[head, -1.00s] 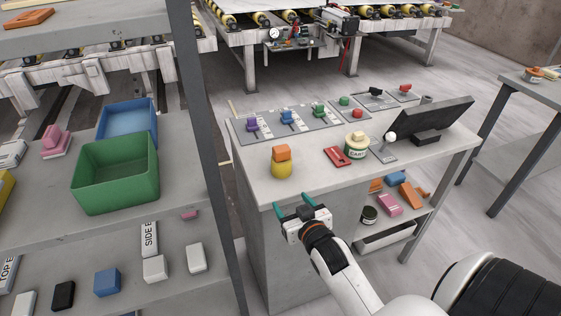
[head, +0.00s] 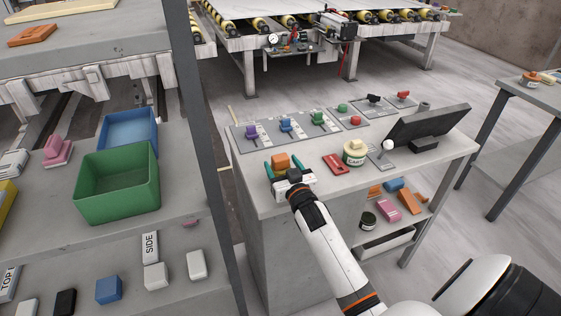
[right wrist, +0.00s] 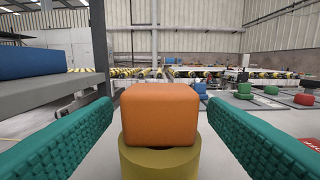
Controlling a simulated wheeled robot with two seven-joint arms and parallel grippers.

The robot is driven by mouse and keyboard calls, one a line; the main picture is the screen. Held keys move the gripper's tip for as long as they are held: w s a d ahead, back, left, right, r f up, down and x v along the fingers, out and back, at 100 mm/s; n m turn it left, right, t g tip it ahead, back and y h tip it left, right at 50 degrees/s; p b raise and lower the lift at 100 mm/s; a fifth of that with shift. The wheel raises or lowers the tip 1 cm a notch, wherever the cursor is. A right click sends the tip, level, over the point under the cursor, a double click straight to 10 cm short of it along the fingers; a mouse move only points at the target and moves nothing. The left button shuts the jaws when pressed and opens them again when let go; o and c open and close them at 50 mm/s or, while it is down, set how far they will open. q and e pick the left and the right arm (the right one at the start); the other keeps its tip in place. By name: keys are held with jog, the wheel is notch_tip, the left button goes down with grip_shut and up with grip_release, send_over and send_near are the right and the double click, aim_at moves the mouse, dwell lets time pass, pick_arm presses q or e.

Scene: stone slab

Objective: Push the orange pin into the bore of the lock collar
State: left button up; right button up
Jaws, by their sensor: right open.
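The orange pin (head: 282,160) shows as a rounded block near the front left of the workbench. In the right wrist view the orange pin (right wrist: 160,114) sits upright on a yellow round body (right wrist: 160,161), which looks like the lock collar. Its bore is hidden under the orange block, and I cannot tell how deep the pin sits. My right gripper (head: 290,168) is open, its teal fingers on either side of the pin. In the right wrist view there are gaps between pin and fingers. In the head view the gripper hides most of the yellow body. My left gripper is not in view.
The workbench (head: 259,203) holds a grey panel with coloured knobs at the back, a red part (head: 335,164), a labelled tin (head: 354,153) and a tilted dark screen (head: 429,127). A shelf unit with a green bin (head: 117,180) stands to the left.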

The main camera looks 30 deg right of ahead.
jog(key=shift+x, duration=1)
jog(key=shift+c, duration=0.4)
jog(key=c, duration=1.1)
